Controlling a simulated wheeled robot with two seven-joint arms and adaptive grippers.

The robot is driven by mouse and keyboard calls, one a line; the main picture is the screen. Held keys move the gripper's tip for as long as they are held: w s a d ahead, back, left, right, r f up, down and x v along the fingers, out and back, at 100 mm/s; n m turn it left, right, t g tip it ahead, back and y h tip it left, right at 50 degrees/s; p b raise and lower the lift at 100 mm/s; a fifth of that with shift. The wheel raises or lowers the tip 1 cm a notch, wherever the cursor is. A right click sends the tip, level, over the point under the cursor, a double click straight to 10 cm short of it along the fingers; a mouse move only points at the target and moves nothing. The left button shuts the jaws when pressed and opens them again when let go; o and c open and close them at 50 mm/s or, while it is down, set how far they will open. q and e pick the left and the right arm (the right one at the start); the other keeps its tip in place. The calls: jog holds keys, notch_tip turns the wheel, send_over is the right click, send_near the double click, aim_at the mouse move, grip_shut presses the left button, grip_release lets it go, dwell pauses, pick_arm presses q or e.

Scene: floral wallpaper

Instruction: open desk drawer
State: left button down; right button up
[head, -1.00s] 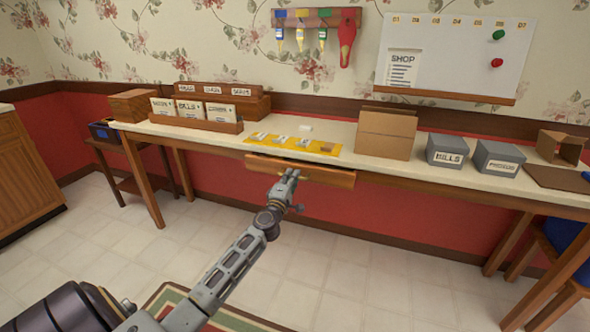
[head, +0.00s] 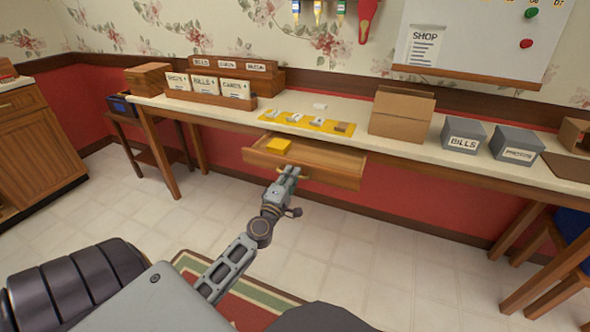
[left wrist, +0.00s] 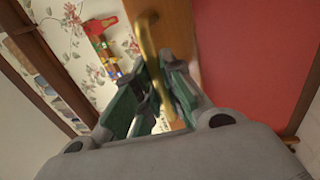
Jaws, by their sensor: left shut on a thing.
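The desk drawer (head: 335,169) is pulled partly out from under the long desk (head: 395,150). Inside it, toward the left, lies a yellow block-like thing (head: 279,146). My left gripper (head: 290,171) is at the drawer front, shut on the brass handle. In the left wrist view the brass handle (left wrist: 146,45) runs between the green-padded fingers (left wrist: 155,92) of the left gripper, with the wooden drawer front (left wrist: 176,35) behind it. My right gripper is not in view.
On the desk stand a letter rack (head: 212,92), a cardboard box (head: 400,115) and grey boxes (head: 462,135). A yellow mat (head: 276,117) lies above the drawer. A blue chair (head: 575,233) is at the right. The tiled floor (head: 400,260) before the desk is open.

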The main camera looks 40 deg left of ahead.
pick_arm(q)
jog(key=shift+s+d+f, duration=0.1)
jog(key=shift+s+d, duration=0.05)
jog(key=shift+s, duration=0.4)
jog(key=c, duration=1.8)
grip_release()
jog(key=shift+s, duration=0.1)
jog(key=v, duration=1.1)
jog(key=shift+s, duration=0.35)
jog(key=shift+f, duration=0.1)
jog(key=shift+d, duration=0.1)
